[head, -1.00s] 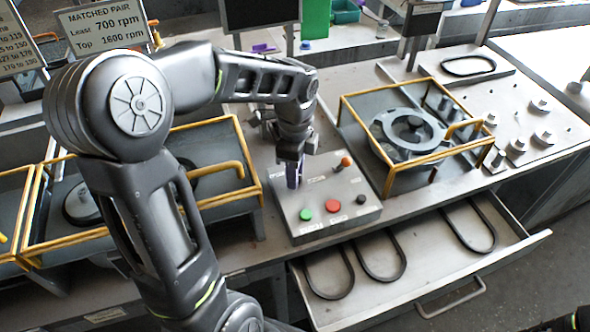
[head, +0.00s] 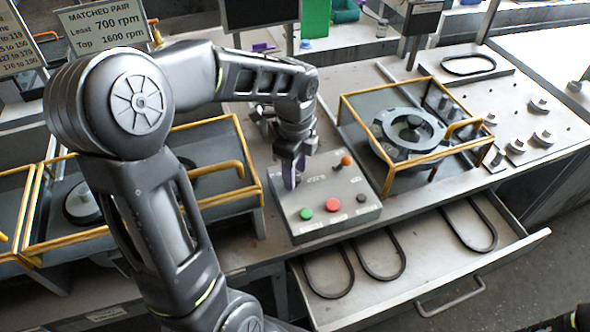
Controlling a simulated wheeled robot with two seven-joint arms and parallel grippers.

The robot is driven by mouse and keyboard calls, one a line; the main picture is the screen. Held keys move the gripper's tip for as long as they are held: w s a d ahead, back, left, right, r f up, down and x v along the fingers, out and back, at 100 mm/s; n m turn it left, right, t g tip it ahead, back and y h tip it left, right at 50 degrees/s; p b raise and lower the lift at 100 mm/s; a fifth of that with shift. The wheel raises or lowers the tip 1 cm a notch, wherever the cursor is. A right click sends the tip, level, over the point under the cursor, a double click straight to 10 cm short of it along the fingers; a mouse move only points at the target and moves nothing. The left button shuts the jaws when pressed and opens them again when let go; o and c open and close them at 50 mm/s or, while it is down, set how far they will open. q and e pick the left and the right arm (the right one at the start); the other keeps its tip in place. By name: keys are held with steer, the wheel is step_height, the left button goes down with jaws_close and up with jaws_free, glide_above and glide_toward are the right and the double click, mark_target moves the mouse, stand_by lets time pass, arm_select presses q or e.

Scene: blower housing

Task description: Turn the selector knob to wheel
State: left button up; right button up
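The grey control box (head: 281,218) stands on the bench in the middle of the view. On its sloped face are a green button (head: 305,214), a red button (head: 332,205), a small black knob (head: 361,198) and an orange-tipped lever (head: 346,160). My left gripper (head: 291,178) points down at the upper left of this face, its purple fingertips at or just above the panel. Whatever is under the fingertips is hidden, so I cannot make out the selector knob or whether the fingers are closed on it. The panel labels are too small to read. My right gripper is out of view.
A yellow-framed housing (head: 342,118) with a round wheel inside stands right of the box. Another yellow frame (head: 222,201) stands to its left. Below, an open drawer (head: 432,268) holds several black belts. Pegs and small parts are on the board at the right.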

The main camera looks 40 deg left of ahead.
arm_select(q)
steer(key=shift+o, duration=0.6)
step_height(320, 180, up, 8)
steer(key=shift+f+b, duration=0.1)
steer(key=shift+b, duration=0.35)
steer(key=shift+s+f, duration=0.1)
